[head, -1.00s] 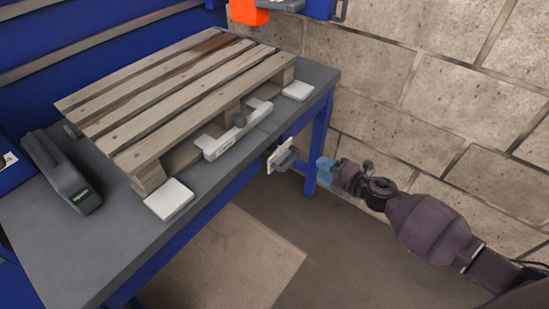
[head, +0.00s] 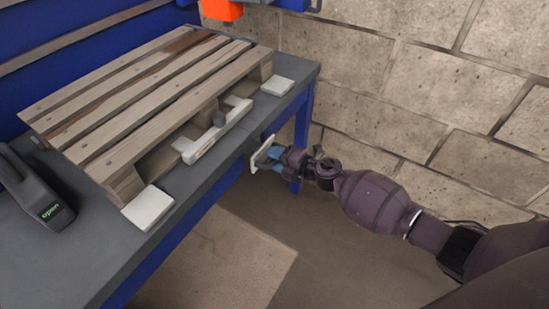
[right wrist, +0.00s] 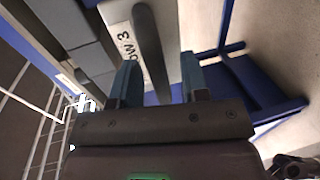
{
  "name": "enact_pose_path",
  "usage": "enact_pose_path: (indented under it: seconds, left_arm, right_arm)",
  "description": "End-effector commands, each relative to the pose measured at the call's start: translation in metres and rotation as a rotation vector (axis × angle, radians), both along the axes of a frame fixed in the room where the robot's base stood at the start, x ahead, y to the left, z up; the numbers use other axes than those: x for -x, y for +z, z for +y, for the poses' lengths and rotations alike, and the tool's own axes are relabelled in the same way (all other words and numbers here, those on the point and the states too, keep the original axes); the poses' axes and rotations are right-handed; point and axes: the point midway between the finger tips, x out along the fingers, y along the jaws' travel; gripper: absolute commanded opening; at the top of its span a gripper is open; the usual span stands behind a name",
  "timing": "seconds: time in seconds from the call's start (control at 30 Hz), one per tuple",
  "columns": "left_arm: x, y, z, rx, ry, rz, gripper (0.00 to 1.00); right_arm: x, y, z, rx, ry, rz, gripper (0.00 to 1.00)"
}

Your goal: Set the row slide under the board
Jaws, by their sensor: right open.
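A white plate (head: 262,150) with a dark grey bar handle is at the front edge of the workbench. The right wrist view shows this plate (right wrist: 116,12) with lettering that reads "OW 3", partly covered by its handle (right wrist: 151,45). It appears to be the row slide. My right gripper (head: 266,157) is at the plate; its blue fingers (right wrist: 161,82) are open on either side of the handle. I cannot tell whether they touch it. A wooden slatted pallet (head: 140,90) lies on the bench behind. My left gripper is not in view.
A dark handheld device (head: 37,190) is at left on the grey bench (head: 75,255). A block wall (head: 420,110) stands right.

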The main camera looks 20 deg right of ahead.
Motion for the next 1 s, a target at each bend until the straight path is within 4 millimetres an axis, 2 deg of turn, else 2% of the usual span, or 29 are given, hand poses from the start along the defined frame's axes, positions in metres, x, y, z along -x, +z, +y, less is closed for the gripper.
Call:
enact_pose_path:
  seconds: [0.33,0.6,0.63,0.87,1.0]
  left_arm:
    - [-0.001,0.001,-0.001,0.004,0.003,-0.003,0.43]
    - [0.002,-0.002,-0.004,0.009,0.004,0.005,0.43]
    - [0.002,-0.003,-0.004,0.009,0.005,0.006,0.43]
    - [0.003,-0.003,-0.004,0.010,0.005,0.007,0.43]
    - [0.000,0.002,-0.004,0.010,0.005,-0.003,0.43]
  right_arm:
    - [-0.003,0.000,0.002,-0.001,0.000,-0.001,0.41]
    - [-0.003,0.000,0.002,-0.001,0.000,-0.001,0.02]
    - [-0.003,0.000,0.002,-0.001,0.000,-0.001,0.00]
    - [-0.002,0.000,0.001,0.000,0.000,0.000,0.00]
    - [0.009,0.001,-0.008,0.000,-0.001,0.000,0.00]
